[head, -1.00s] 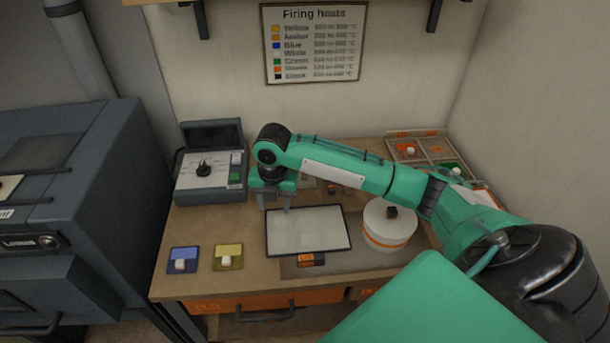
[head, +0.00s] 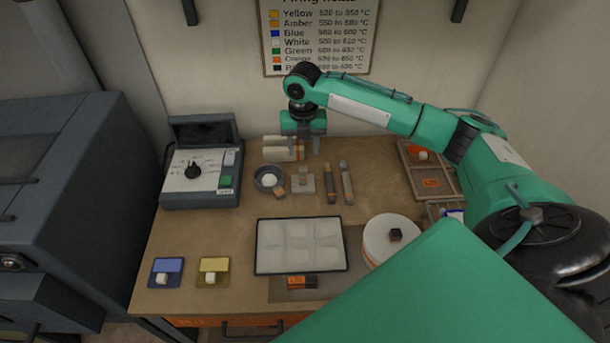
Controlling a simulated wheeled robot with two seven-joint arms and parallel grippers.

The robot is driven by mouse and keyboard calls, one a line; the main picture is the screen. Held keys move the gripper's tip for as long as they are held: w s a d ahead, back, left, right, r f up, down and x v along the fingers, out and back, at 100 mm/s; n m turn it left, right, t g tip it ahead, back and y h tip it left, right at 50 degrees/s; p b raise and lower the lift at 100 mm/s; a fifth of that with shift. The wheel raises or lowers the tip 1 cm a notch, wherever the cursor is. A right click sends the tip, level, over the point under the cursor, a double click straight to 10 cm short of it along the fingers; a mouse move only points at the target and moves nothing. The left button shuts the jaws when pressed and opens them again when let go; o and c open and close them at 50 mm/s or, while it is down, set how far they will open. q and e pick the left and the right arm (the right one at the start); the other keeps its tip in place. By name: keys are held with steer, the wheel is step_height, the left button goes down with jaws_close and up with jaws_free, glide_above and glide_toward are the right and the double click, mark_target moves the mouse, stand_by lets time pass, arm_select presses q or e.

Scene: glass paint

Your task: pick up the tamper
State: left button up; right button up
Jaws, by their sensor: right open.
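My right gripper (head: 303,148) is open and empty, pointing down above the back of the wooden bench. Just in front of it is a small pale block with a knob-like top (head: 302,184), which may be the tamper; I cannot tell for certain. To its left is a round grey dish (head: 268,179) with white contents and a small tan piece (head: 279,193) at its front edge. To its right, two slim upright-lying tools (head: 329,184) and (head: 347,183) lie side by side. The gripper appears apart from all of these. My left gripper is out of view.
A control box (head: 200,185) stands left. A compartment tray (head: 432,191) sits right, partly behind my arm. Bench between is clear.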

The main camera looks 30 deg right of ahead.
mark_target(303, 168)
step_height(303, 168, down, 6)
steer(key=shift+r+p, duration=0.25)
steer(key=shift+p, duration=0.35)
steer(key=shift+f, duration=0.2)
steer(key=shift+a+f+p, duration=0.1)
steer(key=shift+f+p, duration=0.5)
steer(key=shift+p, duration=0.1)
step_height(303, 168, down, 3)
steer(key=shift+f+p, duration=0.2)
steer(key=shift+p, duration=0.5)
steer(key=shift+f, duration=0.25)
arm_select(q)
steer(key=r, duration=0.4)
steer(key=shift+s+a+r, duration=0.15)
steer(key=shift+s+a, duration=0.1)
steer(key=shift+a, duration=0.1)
arm_select(e)
steer(key=shift+c, duration=0.9)
jaws_close()
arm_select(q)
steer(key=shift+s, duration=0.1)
